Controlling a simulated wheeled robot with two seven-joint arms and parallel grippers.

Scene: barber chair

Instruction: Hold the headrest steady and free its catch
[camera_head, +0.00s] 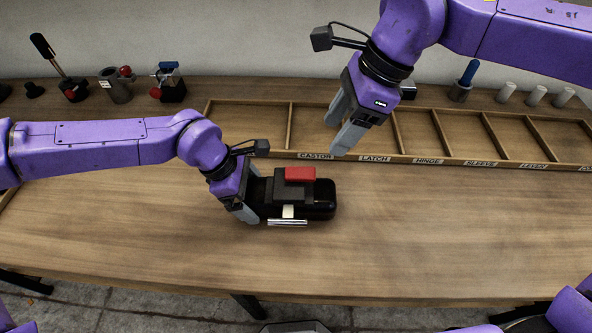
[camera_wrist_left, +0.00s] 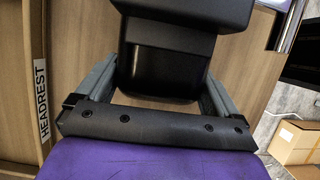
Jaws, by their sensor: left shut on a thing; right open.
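The headrest (camera_head: 322,203) is a dark, block-like piece on the wooden table, with a red part (camera_head: 300,174) on top that may be its catch. A pale tab (camera_head: 288,211) and a shiny metal bar (camera_head: 287,222) show on its near side. My left gripper (camera_head: 250,203) is shut on the headrest's left end. In the left wrist view, the headrest (camera_wrist_left: 165,72) sits between the fingers of the left gripper (camera_wrist_left: 157,90). My right gripper (camera_head: 343,126) is open and empty, above and behind the headrest, over the tray's front edge.
A wooden tray (camera_head: 440,160) with labelled compartments runs along the back; those in view look empty. Small tools and fittings (camera_head: 115,87) stand behind it at left, white cylinders (camera_head: 536,96) at right. The table front (camera_head: 420,240) is clear. A cardboard box (camera_wrist_left: 293,143) shows in the left wrist view.

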